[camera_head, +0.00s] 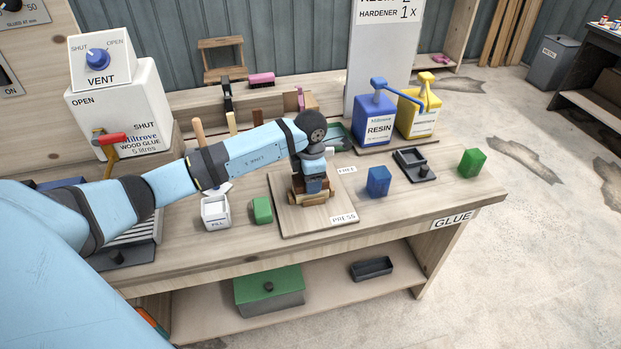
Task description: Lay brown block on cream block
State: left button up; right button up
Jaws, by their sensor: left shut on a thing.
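My left gripper (314,187) points down over the wooden board marked FREE and PRESS (285,225). It is shut on a brown block (298,187), which is partly hidden behind the fingers. Lighter, cream-tan wood (318,201) shows low at the fingertips, just above or on the board. The gripper covers much of it, so I cannot tell whether the brown block touches it. My right gripper is not in view.
A green block (262,210) and a white FILL box (215,212) stand left of the board. A blue block (378,181), a black tray (414,165) and another green block (471,163) stand right. RESIN (379,126) and yellow (418,117) pump containers stand behind.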

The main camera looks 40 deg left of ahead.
pick_arm(q)
jog(key=shift+f+b, duration=0.35)
dwell(0.7)
jog(key=o, duration=1.3)
jog(key=shift+o, duration=0.2)
jog(key=shift+r, duration=0.1)
jog(key=shift+r+p, duration=2.35)
jog(key=shift+r, duration=1.6)
